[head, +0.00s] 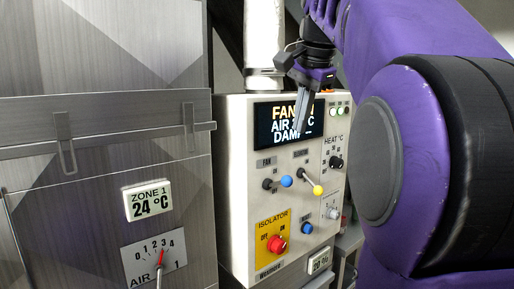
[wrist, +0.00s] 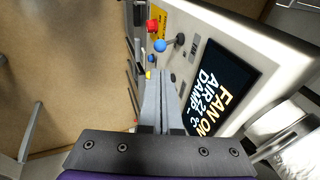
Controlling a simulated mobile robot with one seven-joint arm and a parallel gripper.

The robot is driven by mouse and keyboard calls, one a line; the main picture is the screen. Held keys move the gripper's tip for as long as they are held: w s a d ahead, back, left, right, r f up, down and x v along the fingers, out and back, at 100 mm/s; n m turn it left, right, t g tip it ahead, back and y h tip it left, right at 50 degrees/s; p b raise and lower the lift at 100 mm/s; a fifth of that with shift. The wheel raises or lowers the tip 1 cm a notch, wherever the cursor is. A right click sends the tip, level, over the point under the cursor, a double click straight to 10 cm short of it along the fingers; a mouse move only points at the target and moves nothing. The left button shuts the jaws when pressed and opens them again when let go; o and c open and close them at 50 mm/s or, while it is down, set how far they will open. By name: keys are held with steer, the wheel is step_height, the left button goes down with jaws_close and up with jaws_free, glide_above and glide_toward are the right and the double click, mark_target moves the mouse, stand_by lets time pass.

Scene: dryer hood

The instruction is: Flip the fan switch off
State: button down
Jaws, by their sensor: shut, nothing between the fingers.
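The fan switch (head: 286,181) is a lever with a blue ball tip, under a FAN label on the white control box. Its lever sticks out toward the right in the head view. In the wrist view its blue ball (wrist: 160,46) lies just beyond my fingertips. My gripper (head: 302,130) is shut and empty, in front of the display and above the fan switch, apart from it. Its fingers (wrist: 162,80) also show in the wrist view. The display (head: 290,123) reads FAN ON, with air and damp lines partly hidden by my gripper.
A yellow-tipped lever (head: 318,190) sits right of the fan switch. A red isolator knob (head: 277,244), a blue button (head: 307,228) and a black heat knob (head: 336,162) are on the same box. A metal cabinet (head: 100,150) stands at the left.

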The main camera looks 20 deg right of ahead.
mark_target(288, 177)
steer(key=b+x, duration=0.2)
steer(key=x, duration=1.1)
steer(key=shift+f, duration=0.2)
steer(key=shift+d+f+b, duration=0.1)
steer(key=shift+b, duration=0.25)
